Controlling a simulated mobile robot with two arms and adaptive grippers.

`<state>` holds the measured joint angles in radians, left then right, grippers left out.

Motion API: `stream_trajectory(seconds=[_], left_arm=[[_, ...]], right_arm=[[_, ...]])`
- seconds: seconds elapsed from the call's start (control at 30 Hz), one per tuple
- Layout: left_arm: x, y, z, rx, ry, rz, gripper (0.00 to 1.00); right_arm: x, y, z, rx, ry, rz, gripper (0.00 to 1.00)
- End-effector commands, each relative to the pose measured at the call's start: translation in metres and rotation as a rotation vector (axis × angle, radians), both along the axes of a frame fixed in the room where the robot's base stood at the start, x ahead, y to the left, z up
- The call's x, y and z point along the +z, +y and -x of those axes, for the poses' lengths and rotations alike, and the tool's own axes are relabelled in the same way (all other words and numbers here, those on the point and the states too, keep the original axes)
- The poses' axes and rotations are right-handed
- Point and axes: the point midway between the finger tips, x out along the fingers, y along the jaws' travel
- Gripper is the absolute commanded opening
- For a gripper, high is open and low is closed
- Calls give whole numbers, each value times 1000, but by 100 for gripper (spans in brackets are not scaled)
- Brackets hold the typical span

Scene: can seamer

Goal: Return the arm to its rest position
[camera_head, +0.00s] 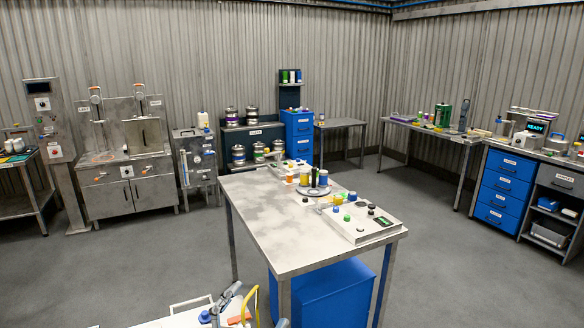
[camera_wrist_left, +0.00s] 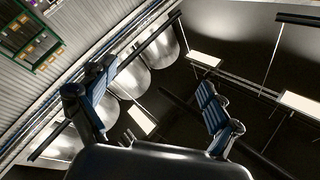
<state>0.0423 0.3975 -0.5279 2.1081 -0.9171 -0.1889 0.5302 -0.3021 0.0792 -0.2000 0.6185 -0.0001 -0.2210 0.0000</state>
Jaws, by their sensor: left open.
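My left gripper (camera_wrist_left: 153,84) shows in the left wrist view. Its two dark fingers with blue pads stand wide apart, and nothing is held between them. Behind the fingers are several shiny rounded steel shapes (camera_wrist_left: 160,48), tilted in the picture. In the head view, a grey jointed part with some blue shows at the bottom edge, left of the middle. It is too small to tell whether it is my left gripper. My right gripper is not in view.
A steel table (camera_head: 260,225) stands in the middle, with a control box (camera_head: 362,222), a round plate and small containers at its right side. A blue cabinet (camera_head: 330,295) is beneath it. A white surface (camera_head: 175,320) lies at the bottom edge. Grey floor is clear around the table.

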Motion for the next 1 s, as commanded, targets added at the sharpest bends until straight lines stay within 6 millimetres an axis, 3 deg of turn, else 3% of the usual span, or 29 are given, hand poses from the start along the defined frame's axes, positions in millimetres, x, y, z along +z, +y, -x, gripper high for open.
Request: stream_trajectory(seconds=[0.03, 0.17, 0.3, 0.4, 0.5, 0.63, 0.83, 1.0], left_arm=[[-15, 27, -2, 114, 103, 71, 91], [-74, 92, 10, 378, 415, 189, 91], [-152, 136, 60, 573, 796, 236, 91], [-190, 148, 103, 636, 1020, 235, 91], [-216, 152, 141, 665, 1197, 223, 91], [-238, 151, 187, 672, 1388, 202, 91], [-255, 144, 252, 647, 1637, 161, 91], [-300, 143, 241, 649, 1653, 149, 91]], right_arm=[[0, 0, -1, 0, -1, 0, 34], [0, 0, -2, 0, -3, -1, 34], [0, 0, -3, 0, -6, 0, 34], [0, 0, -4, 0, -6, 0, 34], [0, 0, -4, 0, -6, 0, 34], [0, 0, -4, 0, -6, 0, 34], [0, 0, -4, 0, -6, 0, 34], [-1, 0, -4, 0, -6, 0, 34]])
